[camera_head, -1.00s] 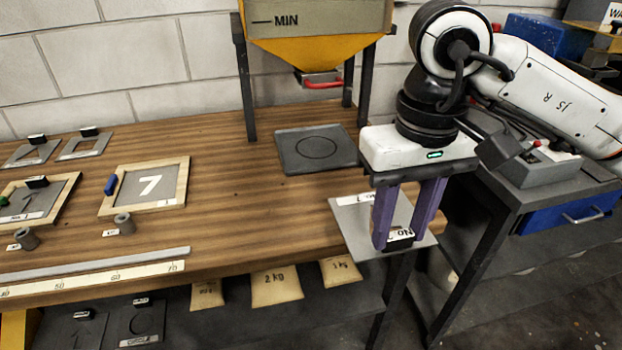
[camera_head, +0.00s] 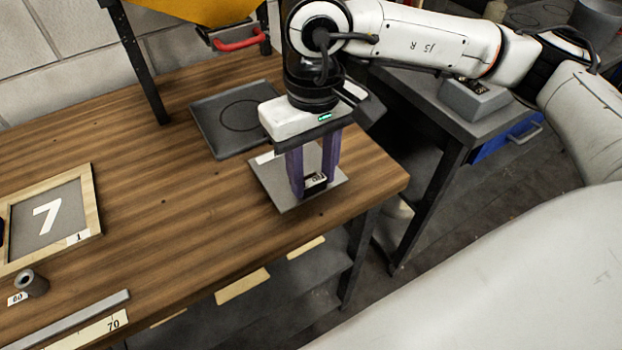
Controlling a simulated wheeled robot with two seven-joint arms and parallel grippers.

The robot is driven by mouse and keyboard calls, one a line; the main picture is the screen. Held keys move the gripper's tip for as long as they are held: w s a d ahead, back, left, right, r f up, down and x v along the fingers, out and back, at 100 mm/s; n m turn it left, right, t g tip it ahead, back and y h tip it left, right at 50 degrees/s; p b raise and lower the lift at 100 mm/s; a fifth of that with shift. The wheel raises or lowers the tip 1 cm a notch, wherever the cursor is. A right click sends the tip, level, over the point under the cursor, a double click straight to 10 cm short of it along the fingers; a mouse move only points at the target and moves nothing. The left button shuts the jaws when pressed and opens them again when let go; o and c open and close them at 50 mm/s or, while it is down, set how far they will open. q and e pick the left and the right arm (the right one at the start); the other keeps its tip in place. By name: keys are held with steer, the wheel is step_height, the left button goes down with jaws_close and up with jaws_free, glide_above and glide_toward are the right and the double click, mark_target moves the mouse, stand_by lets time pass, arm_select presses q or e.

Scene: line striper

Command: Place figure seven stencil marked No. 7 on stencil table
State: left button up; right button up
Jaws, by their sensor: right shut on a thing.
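My right gripper (camera_head: 313,186) is shut on the small black handle, with a white label, of a flat grey stencil plate (camera_head: 271,182). The label is too small to read in full, and the fingers hide the middle of the plate, so I cannot make out its figure. The plate is over the right end of the wooden table (camera_head: 165,230), near its front right corner. I cannot tell whether it touches the wood. A wooden-framed grey panel with a white 7 (camera_head: 94,205) lies at the left. My left gripper is not in view.
A dark square plate with a circle (camera_head: 210,135) lies just behind the held plate, below a yellow hopper with a red handle (camera_head: 238,40). A small grey cylinder (camera_head: 32,285) and a ruler (camera_head: 90,330) are at front left. The table middle is bare.

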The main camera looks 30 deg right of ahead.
mark_target(313, 180)
steer(key=shift+f, duration=1.5)
steer(key=o, duration=0.7)
steer(key=shift+c, duration=0.2)
steer(key=o, duration=0.4)
steer(key=shift+o, duration=0.2)
steer(key=shift+r, duration=0.1)
